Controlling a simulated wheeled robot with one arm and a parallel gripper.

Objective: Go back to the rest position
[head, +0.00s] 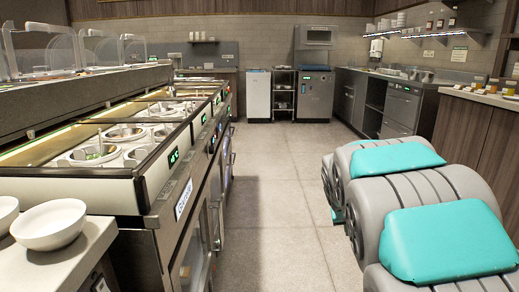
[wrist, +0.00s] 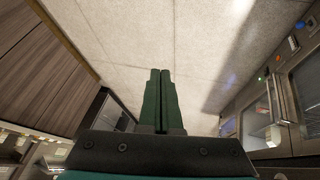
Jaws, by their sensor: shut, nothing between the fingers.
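My gripper (wrist: 161,73) shows in the wrist view, with its two green fingers pressed together and nothing between them. It hangs over bare floor tiles, apart from any object. In the head view the gripper itself is out of sight. Grey and teal links of my arm fill the lower right of that view.
A counter with sauce wells (head: 92,153) runs along the left, with white bowls (head: 52,224) at its near end. Tiled floor (head: 275,185) is clear down the middle. Steel cabinets (head: 402,105) and a wood-fronted counter (head: 475,140) stand on the right. Appliances (head: 315,95) line the back wall.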

